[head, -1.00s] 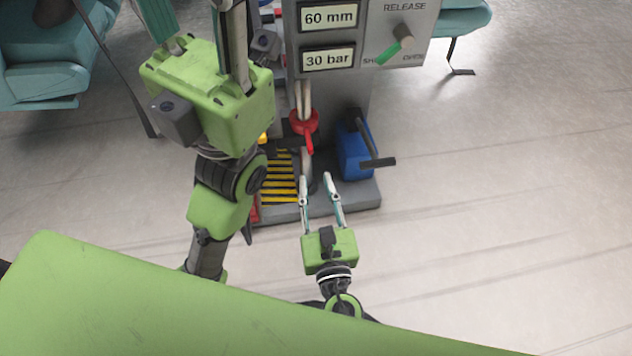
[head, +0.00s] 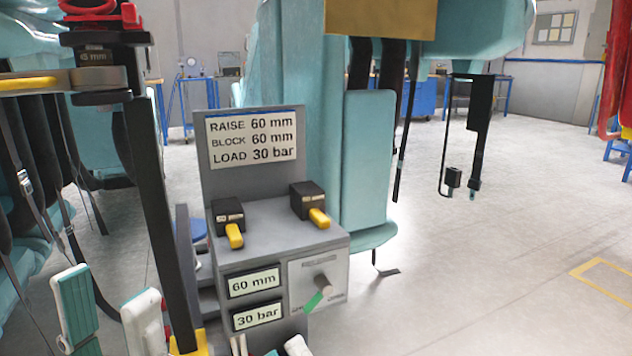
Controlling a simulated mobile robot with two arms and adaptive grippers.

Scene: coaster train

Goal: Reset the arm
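My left gripper (head: 110,314) is at the lower left in the head view. Its two teal and white fingers stand apart with nothing seen between them, so it is open. It is left of the grey control stand, in front of a dark upright post. At the bottom edge, a white tip (head: 297,346) in front of the stand looks like part of my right gripper. The rest of it is cut off, so its opening cannot be told. The grey stand (head: 290,235) carries a sign (head: 252,138) reading raise 60 mm, block 60 mm, load 30 bar.
Two black blocks with yellow tabs, a left one (head: 230,216) and a right one (head: 308,200), sit on the stand's top. Displays read 60 mm (head: 254,282) and 30 bar (head: 257,315), beside a green-tipped knob (head: 321,288). Teal train seats (head: 368,165) stand behind.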

